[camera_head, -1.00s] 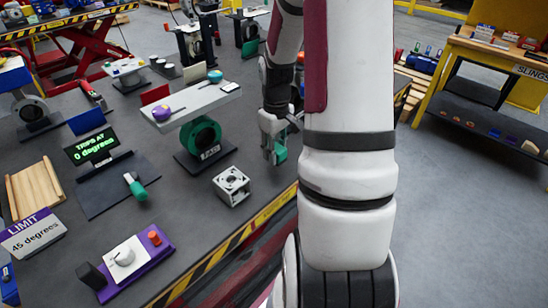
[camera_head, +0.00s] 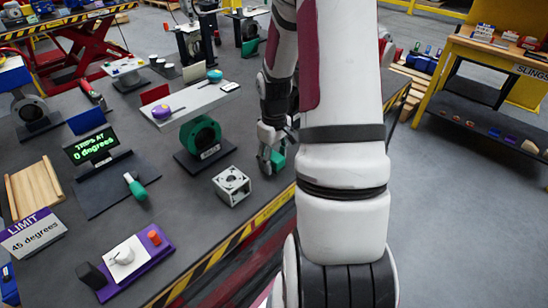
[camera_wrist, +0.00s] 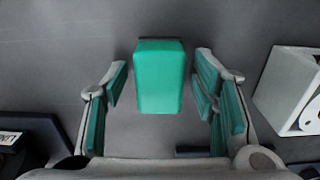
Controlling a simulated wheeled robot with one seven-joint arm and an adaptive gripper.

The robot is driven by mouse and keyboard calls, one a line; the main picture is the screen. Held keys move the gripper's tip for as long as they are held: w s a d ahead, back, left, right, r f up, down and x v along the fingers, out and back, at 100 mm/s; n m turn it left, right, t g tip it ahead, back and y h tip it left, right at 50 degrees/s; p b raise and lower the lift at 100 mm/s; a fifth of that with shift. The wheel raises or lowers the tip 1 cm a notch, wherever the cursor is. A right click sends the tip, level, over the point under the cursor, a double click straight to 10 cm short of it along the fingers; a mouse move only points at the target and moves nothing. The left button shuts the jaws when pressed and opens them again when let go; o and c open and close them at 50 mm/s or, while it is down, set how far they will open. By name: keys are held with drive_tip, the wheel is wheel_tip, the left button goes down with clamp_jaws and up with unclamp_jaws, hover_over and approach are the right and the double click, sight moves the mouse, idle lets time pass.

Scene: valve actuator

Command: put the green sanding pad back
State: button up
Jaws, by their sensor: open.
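A green block (camera_wrist: 159,76), which looks like the sanding pad, shows in the wrist view against the grey table. It lies ahead of my gripper (camera_wrist: 161,95), centred in the gap between the fingers. A gap shows on each side of it, so the fingers do not grip it. My gripper's fingers are spread, with teal pads on their inner faces. In the head view my gripper (camera_head: 271,158) hangs low near the table's front edge, right of the metal block. Green shows at its fingertips there, but I cannot tell pad from finger lining.
A silver metal block (camera_head: 232,186) stands close left of my gripper; it also shows at the right of the wrist view (camera_wrist: 292,92). Behind is a green valve (camera_head: 201,137) under a grey plate holding a purple item (camera_head: 164,111). A green-handled tool (camera_head: 137,188) lies on a dark mat.

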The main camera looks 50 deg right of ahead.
sight(274, 156)
wheel_tip(274, 156, up, 12)
drive_tip(key=s+a+r+t+h, duration=0.1)
drive_tip(key=a+r+t, duration=0.1)
drive_tip(key=a+r, duration=1.15)
drive_tip(key=s+a+r+t+y, duration=0.1)
drive_tip(key=s+a+r+t, duration=0.2)
drive_tip(key=s+a, duration=0.7)
drive_tip(key=a, duration=0.3)
drive_tip(key=shift+s+a+r+n, duration=0.3)
drive_tip(key=shift+a, duration=0.1)
